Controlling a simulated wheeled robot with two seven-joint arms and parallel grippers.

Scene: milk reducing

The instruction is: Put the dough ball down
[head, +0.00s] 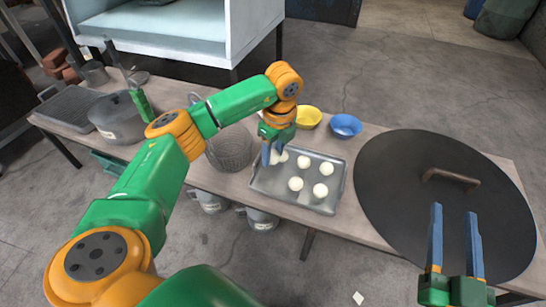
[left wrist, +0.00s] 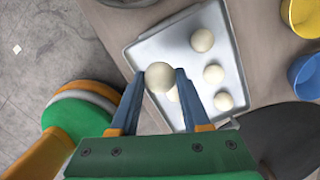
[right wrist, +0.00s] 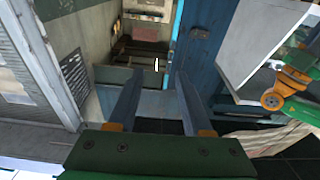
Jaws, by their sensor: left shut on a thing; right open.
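My left gripper (head: 269,152) is at the left part of the metal tray (head: 258,186) in the head view. In the left wrist view its fingers (left wrist: 160,80) are shut on a pale dough ball (left wrist: 159,77). The held ball is over the tray's edge area and partly covers another ball (left wrist: 173,95) behind it. Several other dough balls (head: 320,190) lie on the tray. I cannot tell whether the held ball touches the tray. My right gripper (head: 455,210) is open and empty, in front of the black round lid (head: 400,190).
A yellow bowl (head: 308,117) and a blue bowl (head: 345,126) stand behind the tray. A wire basket (head: 230,150) and a grey pot (head: 117,118) stand to the left. The round black lid with a brown handle (head: 450,179) fills the table's right side.

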